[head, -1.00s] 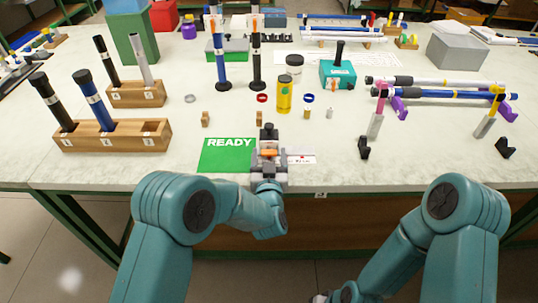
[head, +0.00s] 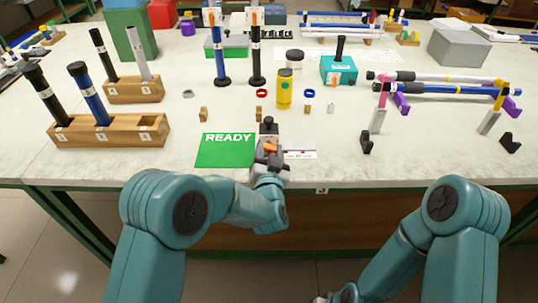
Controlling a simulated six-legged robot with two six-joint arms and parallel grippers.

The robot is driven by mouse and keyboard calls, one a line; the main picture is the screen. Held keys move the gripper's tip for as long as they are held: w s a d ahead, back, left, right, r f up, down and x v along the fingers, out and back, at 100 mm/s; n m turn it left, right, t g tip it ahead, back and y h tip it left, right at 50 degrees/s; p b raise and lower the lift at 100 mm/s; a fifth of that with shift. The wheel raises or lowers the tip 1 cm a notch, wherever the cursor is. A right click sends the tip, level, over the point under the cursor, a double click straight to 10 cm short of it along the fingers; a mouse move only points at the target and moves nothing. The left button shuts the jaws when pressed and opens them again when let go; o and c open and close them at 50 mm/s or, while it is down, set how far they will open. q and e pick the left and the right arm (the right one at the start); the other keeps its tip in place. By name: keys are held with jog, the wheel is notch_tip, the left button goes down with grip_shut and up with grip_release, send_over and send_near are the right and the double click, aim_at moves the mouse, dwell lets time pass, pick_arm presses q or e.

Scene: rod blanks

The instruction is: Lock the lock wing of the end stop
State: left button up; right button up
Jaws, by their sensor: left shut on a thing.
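The end stop is a small dark block with a black top (head: 268,127) at the front of the table, beside the green READY card. Its orange lock wing (head: 270,148) shows between the fingers of my left gripper (head: 269,155). My left gripper is shut on the wing, and its fingers hide much of the block's lower part. How far the wing is turned is too small to tell. My right arm hangs low at the right, and its gripper fingers cannot be made out at the bottom edge.
The READY card (head: 225,150) lies left of the end stop, and a white label (head: 300,154) lies right of it. A yellow canister (head: 284,90) and small rings stand behind. Wooden rod racks (head: 110,132) are at left.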

pick_arm(q)
jog(key=o, duration=1.1)
jog(key=shift+c, duration=0.2)
jog(key=s+b, duration=0.1)
jog(key=s, duration=1.5)
jog(key=shift+s, duration=0.15)
